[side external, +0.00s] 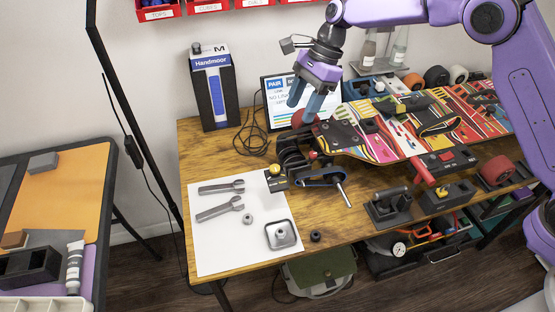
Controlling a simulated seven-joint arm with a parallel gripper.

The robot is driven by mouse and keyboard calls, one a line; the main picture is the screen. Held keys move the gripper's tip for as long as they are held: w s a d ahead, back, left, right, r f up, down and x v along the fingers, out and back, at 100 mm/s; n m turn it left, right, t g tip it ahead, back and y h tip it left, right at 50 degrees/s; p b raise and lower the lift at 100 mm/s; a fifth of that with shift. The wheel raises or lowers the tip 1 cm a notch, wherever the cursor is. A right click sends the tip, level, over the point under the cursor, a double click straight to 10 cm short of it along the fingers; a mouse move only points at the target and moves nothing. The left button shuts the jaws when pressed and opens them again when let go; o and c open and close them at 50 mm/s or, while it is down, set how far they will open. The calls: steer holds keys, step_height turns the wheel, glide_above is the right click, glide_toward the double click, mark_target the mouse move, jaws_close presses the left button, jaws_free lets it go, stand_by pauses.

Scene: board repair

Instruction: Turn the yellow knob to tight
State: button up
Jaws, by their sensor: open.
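A yellow knob (274,169) sits on top of a small dark block at the right edge of the white sheet on the wooden table. A second small yellow part (441,193) shows on a dark fixture farther right; I cannot tell whether it is a knob. My gripper (303,110) hangs fingers-down above the back of the table, in front of the screen. It is open, with nothing seen between its blue-grey fingers. It is above, behind and a little right of the yellow knob on the block, well apart from it. The knob's markings are too small to read.
A skateboard deck (400,128) with electronics fills the right of the table. Dark clamp-like hardware (292,152) stands just right of the knob. Two wrenches (220,207) and a metal dish (281,234) lie on the white sheet (215,250). A Handmoor box (214,90) stands at the back left.

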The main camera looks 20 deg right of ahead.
mark_target(275, 167)
steer(key=x, duration=1.7)
steer(key=shift+c, duration=0.3)
jaws_close()
